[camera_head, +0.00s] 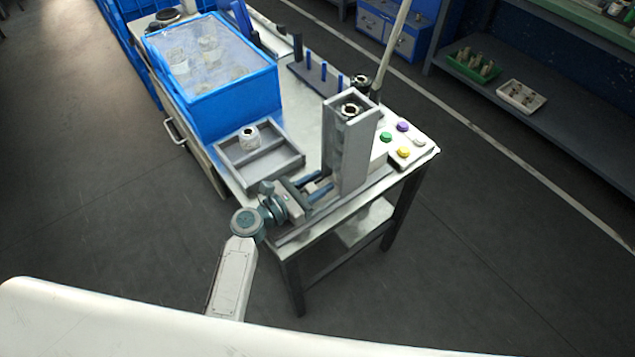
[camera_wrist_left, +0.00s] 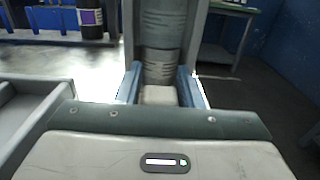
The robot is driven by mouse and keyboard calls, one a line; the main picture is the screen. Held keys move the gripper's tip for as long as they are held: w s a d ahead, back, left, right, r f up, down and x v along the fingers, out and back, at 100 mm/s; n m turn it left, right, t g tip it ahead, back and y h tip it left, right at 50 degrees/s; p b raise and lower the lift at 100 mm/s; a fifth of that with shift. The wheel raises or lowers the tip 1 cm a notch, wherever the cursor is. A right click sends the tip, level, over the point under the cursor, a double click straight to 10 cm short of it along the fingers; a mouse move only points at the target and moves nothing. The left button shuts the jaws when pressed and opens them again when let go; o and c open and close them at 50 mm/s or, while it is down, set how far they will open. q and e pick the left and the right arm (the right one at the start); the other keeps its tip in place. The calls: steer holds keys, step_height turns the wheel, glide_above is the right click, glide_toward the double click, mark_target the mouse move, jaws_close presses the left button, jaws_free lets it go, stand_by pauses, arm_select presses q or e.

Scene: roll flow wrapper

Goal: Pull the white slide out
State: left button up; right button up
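The white slide (camera_wrist_left: 159,95) shows as a small pale block at the foot of the grey upright chute in the left wrist view. My left gripper (camera_head: 318,184) is low in front of the chute (camera_head: 346,150), pointing at its base. Its blue fingers (camera_wrist_left: 160,88) are apart, one on each side of the slide. I cannot tell whether they press on it. In the head view the slide is hidden or too small to make out. A ringed metal part (camera_head: 350,109) sits in the chute's top. My right gripper is not in view.
A grey tray (camera_head: 290,167) with a white cylindrical part (camera_head: 249,137) lies left of the chute. A blue lidded bin (camera_head: 240,106) stands behind it. A button panel (camera_head: 418,139) is to the right. The floor in front of the table is clear.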

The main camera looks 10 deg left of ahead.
arm_select(q)
jaws_close()
steer(key=v, duration=1)
steer(key=shift+o, duration=1.8)
jaws_free()
steer(key=shift+o, duration=0.6)
steer(key=shift+s+a, duration=0.1)
steer(key=shift+a, duration=0.05)
